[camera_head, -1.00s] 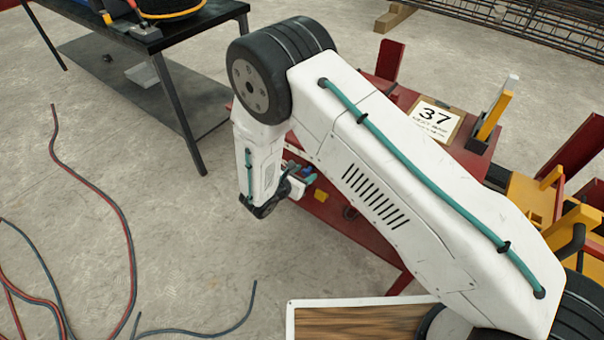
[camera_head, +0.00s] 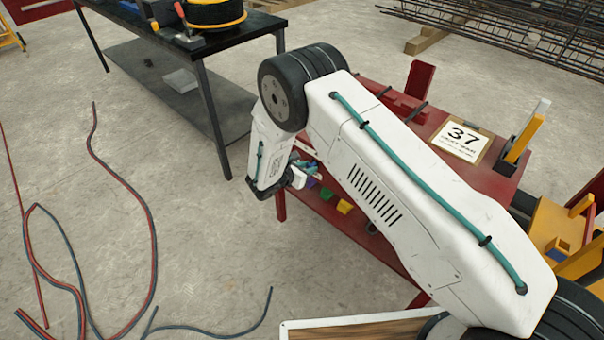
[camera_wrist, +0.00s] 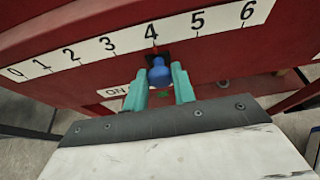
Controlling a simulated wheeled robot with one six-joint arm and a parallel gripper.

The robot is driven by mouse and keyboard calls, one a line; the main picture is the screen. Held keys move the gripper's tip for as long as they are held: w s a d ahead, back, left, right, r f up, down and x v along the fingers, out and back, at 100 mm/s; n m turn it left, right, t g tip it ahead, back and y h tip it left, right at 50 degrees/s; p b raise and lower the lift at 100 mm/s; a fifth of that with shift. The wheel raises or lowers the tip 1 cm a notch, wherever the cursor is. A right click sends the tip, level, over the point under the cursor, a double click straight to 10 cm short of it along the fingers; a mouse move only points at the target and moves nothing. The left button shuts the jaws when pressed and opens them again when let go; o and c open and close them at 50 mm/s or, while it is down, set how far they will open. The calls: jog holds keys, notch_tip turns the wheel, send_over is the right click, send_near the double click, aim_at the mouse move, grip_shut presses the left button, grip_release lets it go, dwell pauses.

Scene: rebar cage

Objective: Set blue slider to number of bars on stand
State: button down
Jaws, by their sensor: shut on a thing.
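The blue slider (camera_wrist: 159,72) has a rounded knob and sits under the 4 on a white number scale (camera_wrist: 100,46) running from 0 to 6. The scale is on the front of a red stand (camera_wrist: 230,62). My gripper (camera_wrist: 160,80) has its two teal fingers shut on the slider, one on each side. In the head view my gripper (camera_head: 306,166) is at the stand's near left side, and the slider cannot be made out. The red stand's top (camera_head: 425,122) carries short dark bars (camera_head: 412,112), partly hidden by my arm, so I cannot count them surely.
A black table (camera_head: 205,75) stands at back left. Cables (camera_head: 130,205) lie on the floor at left. A rebar cage (camera_head: 520,35) is at back right.

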jog(key=c, duration=1.1)
grip_release()
jog(key=shift+s, duration=0.1)
jog(key=shift+c, duration=0.2)
jog(key=v, duration=0.8)
